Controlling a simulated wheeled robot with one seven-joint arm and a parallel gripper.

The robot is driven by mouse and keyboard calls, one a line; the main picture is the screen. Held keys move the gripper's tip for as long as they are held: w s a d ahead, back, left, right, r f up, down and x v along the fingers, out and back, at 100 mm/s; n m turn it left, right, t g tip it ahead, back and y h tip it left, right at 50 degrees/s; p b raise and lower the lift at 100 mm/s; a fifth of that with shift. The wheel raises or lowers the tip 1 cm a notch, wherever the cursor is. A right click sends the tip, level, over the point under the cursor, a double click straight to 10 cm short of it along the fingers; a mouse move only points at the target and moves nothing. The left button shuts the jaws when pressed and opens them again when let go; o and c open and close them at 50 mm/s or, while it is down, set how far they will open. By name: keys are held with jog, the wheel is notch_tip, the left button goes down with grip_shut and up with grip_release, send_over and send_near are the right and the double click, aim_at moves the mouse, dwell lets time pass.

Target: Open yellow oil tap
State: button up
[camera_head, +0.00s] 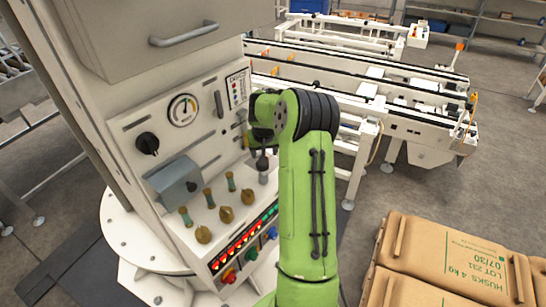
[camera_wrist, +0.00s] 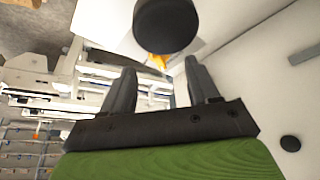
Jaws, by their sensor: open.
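In the wrist view, a small yellow piece (camera_wrist: 157,62) shows between and beyond the fingertips, partly hidden behind a dark round knob-like part (camera_wrist: 166,24). I cannot tell for sure that it is the oil tap. My gripper (camera_wrist: 160,67) is open, with a finger on each side of the yellow piece and nothing clearly held. Whether the fingers touch anything is unclear. In the head view, my green arm reaches to the right side of the machine's control panel (camera_head: 205,105) and hides most of the gripper and that part of the panel.
The panel carries a round gauge (camera_head: 183,110), a black knob (camera_head: 147,143), a grey box (camera_head: 174,180) and several brass-yellow knobs (camera_head: 226,214). Lit buttons (camera_head: 240,247) line its lower edge. Brown sacks (camera_head: 455,262) lie at the lower right. White conveyors (camera_head: 350,75) stand behind.

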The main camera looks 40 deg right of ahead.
jog(key=x, duration=0.5)
jog(key=shift+f, duration=0.2)
jog(key=shift+s, duration=0.1)
jog(key=shift+c, duration=0.2)
jog(key=c, duration=1)
